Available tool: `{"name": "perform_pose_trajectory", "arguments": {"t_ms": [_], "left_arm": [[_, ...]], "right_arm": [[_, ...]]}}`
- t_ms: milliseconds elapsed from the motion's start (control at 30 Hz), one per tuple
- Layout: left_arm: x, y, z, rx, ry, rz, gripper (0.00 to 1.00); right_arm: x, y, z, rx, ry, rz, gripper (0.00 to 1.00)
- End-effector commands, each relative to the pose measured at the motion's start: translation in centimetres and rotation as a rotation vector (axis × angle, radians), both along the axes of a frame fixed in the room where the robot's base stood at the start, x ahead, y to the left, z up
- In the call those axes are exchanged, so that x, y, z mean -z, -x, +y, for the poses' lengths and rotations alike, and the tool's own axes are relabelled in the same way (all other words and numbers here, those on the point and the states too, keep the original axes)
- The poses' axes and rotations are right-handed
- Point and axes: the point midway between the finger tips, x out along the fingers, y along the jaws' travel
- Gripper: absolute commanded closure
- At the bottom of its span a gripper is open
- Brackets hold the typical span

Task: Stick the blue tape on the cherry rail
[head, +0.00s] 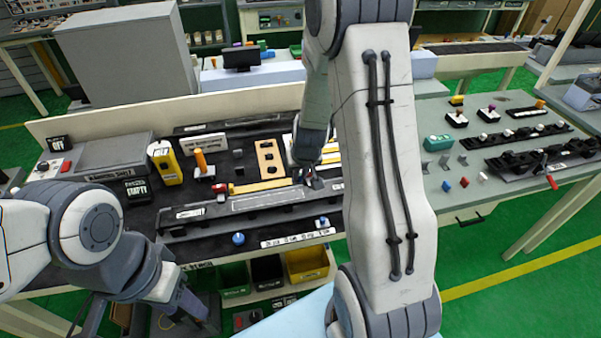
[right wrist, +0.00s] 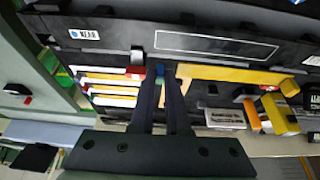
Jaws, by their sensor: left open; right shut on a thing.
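My right gripper (right wrist: 160,78) is shut on a small blue piece, the blue tape (right wrist: 157,71), which shows between its fingertips. In the head view the right gripper (head: 309,180) is over the workbench, at the long dark fixture (head: 240,206); its tips are small there. A yellow bar (right wrist: 225,74) runs right beside the tape in the right wrist view, and a small red block (right wrist: 136,72) is on the other side. I cannot tell which part is the cherry rail, or whether the tape touches anything. My left gripper (head: 192,312) is open and empty, low at the bench's front.
Yellow and white strips (right wrist: 108,88) lie beside the red block. A yellow box (head: 165,163), an orange-topped piece (head: 202,164) and a blue knob (head: 238,239) stand on the bench. Green, black and yellow bins (head: 307,264) sit below. Another table (head: 515,170) stands right.

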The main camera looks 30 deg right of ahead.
Motion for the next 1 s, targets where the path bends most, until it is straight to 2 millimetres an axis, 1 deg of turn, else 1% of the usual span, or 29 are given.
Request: {"name": "perform_pose_trajectory", "arguments": {"t_ms": [33,533,700,1000], "left_arm": [[0.9,0.0,0.0,0.0,0.0,0.0,0.5],[4.7,0.0,0.0,0.002,0.0,0.0,0.5],[5.2,0.0,0.0,0.003,0.0,0.0,0.5],[5.2,0.0,0.0,0.003,0.0,0.0,0.5]], "right_arm": [[0.9,0.0,0.0,0.0,0.0,0.0,1.0],[4.7,0.0,0.0,0.0,0.0,0.0,1.0],[5.3,0.0,0.0,0.0,0.0,0.0,1.0],[5.3,0.0,0.0,0.0,0.0,0.0,1.0]]}}
